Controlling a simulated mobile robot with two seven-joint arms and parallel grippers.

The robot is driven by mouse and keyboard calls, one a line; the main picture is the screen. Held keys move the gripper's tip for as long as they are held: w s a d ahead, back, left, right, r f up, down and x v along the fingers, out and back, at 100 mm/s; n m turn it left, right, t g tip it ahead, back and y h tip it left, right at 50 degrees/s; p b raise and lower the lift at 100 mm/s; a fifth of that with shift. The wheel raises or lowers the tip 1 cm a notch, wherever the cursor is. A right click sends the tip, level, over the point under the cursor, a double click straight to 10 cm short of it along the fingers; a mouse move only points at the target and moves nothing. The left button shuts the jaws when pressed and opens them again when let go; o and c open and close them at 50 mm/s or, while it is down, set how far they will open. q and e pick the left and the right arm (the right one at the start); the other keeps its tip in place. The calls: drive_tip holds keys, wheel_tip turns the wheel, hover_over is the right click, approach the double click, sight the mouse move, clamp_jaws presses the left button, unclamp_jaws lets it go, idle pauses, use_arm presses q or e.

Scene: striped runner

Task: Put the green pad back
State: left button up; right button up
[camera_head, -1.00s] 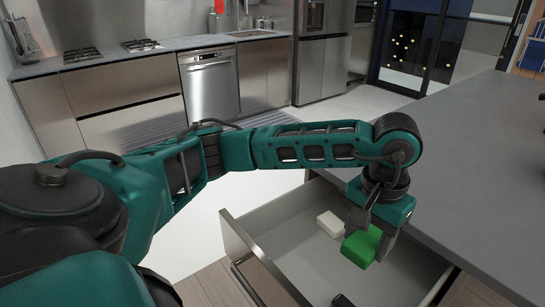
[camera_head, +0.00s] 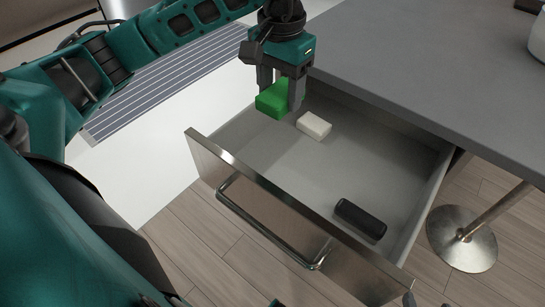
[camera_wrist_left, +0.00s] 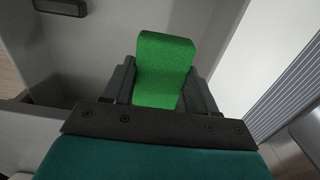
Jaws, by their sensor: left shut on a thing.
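The green pad (camera_head: 272,99) is a small bright green block. My left gripper (camera_head: 281,92) is shut on it and holds it above the back left part of the open drawer (camera_head: 290,165), near the white block. In the left wrist view the green pad (camera_wrist_left: 164,70) stands between the two dark fingers of my left gripper (camera_wrist_left: 168,88). The drawer's interior shows beside it. My right gripper is not in view.
A white block (camera_head: 314,125) lies in the drawer near its back left. A black block (camera_head: 360,219) lies toward the right front. The drawer's middle is bare. The grey countertop (camera_head: 430,85) borders the drawer behind. A round metal table foot (camera_head: 462,243) stands at right.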

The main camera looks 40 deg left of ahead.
use_arm(q)
drive_tip(key=shift+a+f, duration=0.4)
drive_tip(key=shift+a, duration=0.05)
drive_tip(key=shift+a+f+b, duration=0.1)
drive_tip(key=shift+f+b, duration=0.15)
drive_tip(key=shift+b, duration=0.05)
drive_tip(key=b, duration=0.2)
hover_over(274, 169)
wheel_tip(274, 169, down, 14)
drive_tip(key=shift+r, duration=0.15)
drive_tip(key=shift+w+f, duration=0.1)
drive_tip(key=shift+f, duration=2.55)
drive_tip(key=shift+f, duration=0.15)
drive_tip(key=o, duration=0.5)
drive_tip(key=shift+b, duration=0.35)
drive_tip(key=o, duration=0.4)
drive_tip(key=shift+o, duration=0.2)
